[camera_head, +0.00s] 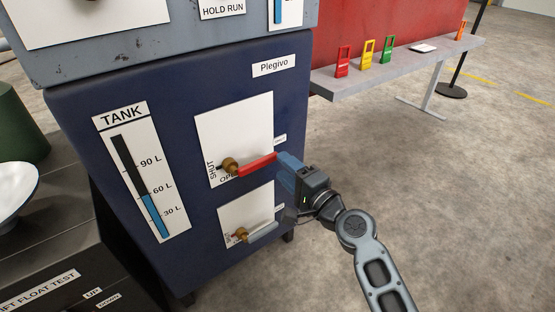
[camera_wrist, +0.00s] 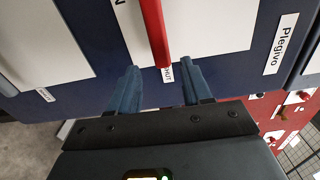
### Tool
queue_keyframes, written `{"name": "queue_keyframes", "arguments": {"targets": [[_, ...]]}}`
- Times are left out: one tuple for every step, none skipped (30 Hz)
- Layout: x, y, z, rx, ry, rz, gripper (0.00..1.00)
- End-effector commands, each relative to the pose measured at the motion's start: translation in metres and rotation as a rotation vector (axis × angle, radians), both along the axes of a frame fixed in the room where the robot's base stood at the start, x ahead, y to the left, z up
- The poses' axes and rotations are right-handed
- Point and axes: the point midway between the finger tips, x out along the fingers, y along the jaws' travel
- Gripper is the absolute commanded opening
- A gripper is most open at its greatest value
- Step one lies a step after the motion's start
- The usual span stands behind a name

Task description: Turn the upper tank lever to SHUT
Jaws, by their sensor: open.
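The upper tank lever has a red handle (camera_head: 257,165) on a brass valve body (camera_head: 230,167), in front of a white plate on the blue cabinet. The handle points right and slightly up, toward my gripper. SHUT is printed left of the valve; lettering below it is partly covered. My gripper (camera_head: 281,160) is open at the handle's free end. In the wrist view, the red handle (camera_wrist: 154,30) comes down from the top, and its end lies between or just beyond the two blue fingertips (camera_wrist: 160,72). I cannot tell whether they touch it.
A lower lever with a grey handle (camera_head: 262,232) sits just below my gripper. A TANK gauge (camera_head: 140,180) is on the cabinet's left. A bench (camera_head: 400,72) with coloured tags stands at the back right. The floor right of the cabinet is clear.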

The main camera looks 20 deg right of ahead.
Motion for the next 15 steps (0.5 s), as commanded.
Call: {"name": "queue_keyframes", "arguments": {"targets": [[-0.007,-0.003,0.000,0.000,0.001,-0.001,0.49],[-0.011,-0.004,-0.001,0.001,0.001,-0.001,0.49],[-0.014,-0.005,0.000,0.001,0.001,-0.001,0.49],[-0.017,-0.006,0.000,0.002,0.001,-0.002,0.49],[-0.018,-0.006,0.000,0.002,0.001,-0.002,0.49],[-0.020,-0.007,0.000,0.002,0.001,-0.002,0.49],[-0.021,-0.007,0.000,0.002,0.001,-0.002,0.49],[-0.022,-0.007,0.000,0.001,0.000,-0.002,0.49],[-0.023,-0.007,0.000,0.001,0.000,-0.002,0.49],[-0.023,-0.008,0.000,0.001,0.000,-0.002,0.49],[-0.023,-0.008,0.000,0.001,0.000,-0.002,0.49],[-0.023,-0.007,0.000,0.001,0.000,-0.001,0.49],[-0.023,-0.007,0.000,0.001,0.000,-0.001,0.49],[-0.023,-0.007,0.000,0.001,0.000,-0.001,0.49],[-0.023,-0.007,0.000,0.001,0.000,-0.001,0.49]]}}
